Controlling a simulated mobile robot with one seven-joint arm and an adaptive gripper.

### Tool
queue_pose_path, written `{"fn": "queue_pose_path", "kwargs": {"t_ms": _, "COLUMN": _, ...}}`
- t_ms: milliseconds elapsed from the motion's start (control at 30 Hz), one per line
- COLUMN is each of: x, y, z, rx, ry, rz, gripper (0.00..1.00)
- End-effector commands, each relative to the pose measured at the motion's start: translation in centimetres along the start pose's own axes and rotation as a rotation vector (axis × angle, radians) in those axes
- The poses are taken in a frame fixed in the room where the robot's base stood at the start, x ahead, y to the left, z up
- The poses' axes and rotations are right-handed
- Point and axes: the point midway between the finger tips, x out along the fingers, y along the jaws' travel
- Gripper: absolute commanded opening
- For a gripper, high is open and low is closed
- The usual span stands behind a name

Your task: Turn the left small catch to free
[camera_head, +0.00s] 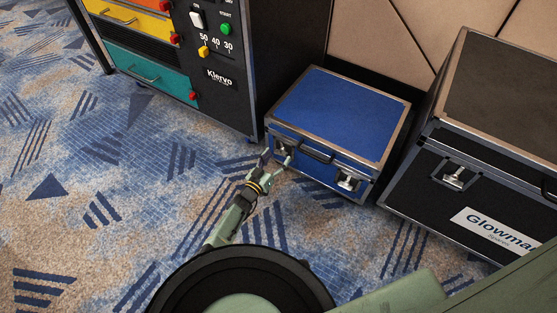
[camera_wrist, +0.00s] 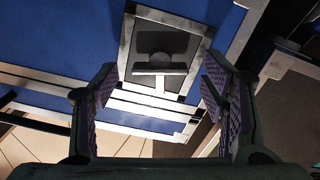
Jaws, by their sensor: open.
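The small blue case (camera_head: 335,110) stands closed on the carpet, with metal edges and a dark handle (camera_head: 317,153) on its front. Its left catch (camera_head: 284,146) is a metal plate with a dark recess, partly hidden by my gripper in the head view. Its right catch (camera_head: 347,181) is in plain sight. My gripper (camera_head: 277,159) is open and empty in front of the left catch. In the wrist view the left catch (camera_wrist: 160,52) lies ahead between the spread fingers (camera_wrist: 159,88), its turning piece appearing crosswise. I see no finger touching it.
A rack cabinet (camera_head: 225,100) with coloured drawers stands close to the left of the blue case. A larger black case (camera_head: 410,175) with a label stands close on the right. Patterned carpet in front is open.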

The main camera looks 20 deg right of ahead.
Motion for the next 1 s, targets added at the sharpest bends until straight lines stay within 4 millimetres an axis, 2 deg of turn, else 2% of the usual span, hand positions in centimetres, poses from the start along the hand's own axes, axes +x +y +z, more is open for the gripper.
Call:
{"fn": "queue_pose_path", "kwargs": {"t_ms": 200, "x": 1.47, "y": -0.02, "z": -0.04, "rx": 0.001, "ry": 0.001, "rz": 0.0, "gripper": 0.67}}
{"fn": "queue_pose_path", "kwargs": {"t_ms": 467, "x": 1.51, "y": 0.0, "z": -0.13, "rx": 0.001, "ry": 0.001, "rz": 0.0, "gripper": 0.66}}
{"fn": "queue_pose_path", "kwargs": {"t_ms": 1000, "x": 1.45, "y": -0.1, "z": -0.1, "rx": 0.001, "ry": 0.0, "rz": -0.003, "gripper": 0.3}}
